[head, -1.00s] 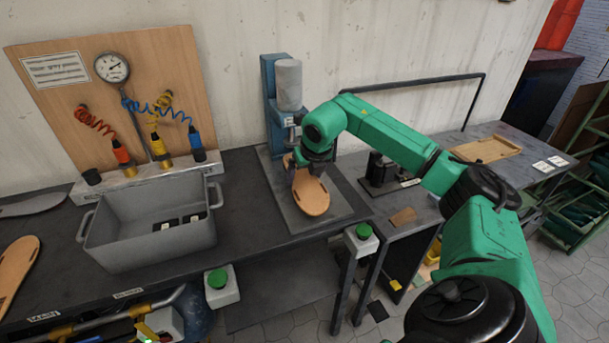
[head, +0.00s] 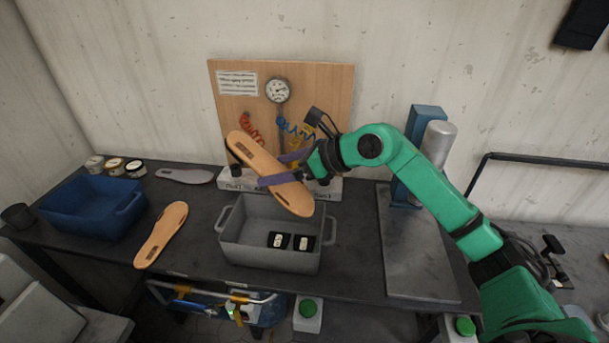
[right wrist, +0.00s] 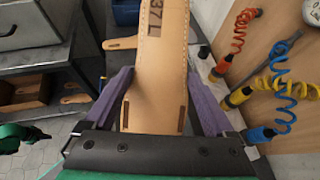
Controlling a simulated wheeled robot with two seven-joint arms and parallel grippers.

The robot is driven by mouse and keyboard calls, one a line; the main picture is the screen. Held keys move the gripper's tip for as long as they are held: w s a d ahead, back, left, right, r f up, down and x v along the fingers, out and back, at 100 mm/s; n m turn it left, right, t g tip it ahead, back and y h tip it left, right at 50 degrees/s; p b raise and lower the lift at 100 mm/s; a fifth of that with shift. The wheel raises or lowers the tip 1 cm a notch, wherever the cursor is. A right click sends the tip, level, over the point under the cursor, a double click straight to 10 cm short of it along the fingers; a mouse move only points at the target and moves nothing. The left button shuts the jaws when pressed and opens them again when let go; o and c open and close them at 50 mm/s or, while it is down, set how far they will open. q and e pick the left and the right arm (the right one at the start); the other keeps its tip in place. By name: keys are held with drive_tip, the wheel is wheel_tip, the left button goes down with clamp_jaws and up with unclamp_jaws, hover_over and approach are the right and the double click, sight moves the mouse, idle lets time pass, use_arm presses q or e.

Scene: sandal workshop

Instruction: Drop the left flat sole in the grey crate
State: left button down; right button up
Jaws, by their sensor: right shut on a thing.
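My right gripper (head: 277,170) is shut on a tan flat sole (head: 258,155) and holds it raised and tilted over the back part of the grey crate (head: 262,260). In the right wrist view the purple fingers (right wrist: 161,100) grip both long edges of the sole (right wrist: 158,60), which bears dark markings. The grey crate stands open on the bench. Two small black blocks with pale labels (head: 278,240) lie inside it.
Another tan sole (head: 160,235) lies left of the grey crate, with a grey sole (head: 185,175) behind. A blue crate (head: 90,220) stands further left. The pegboard with gauge (head: 340,90) rises behind. The press plate (head: 415,265) at right is bare.

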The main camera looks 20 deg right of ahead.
drive_tip(key=shift+a+r, duration=0.15)
drive_tip(key=shift+r, duration=0.05)
drive_tip(key=shift+s+f+b, duration=0.2)
drive_tip(key=shift+f+b, duration=0.3)
wheel_tip(320, 180, down, 11)
drive_tip(key=b, duration=0.7)
drive_tip(key=shift+r, duration=0.2)
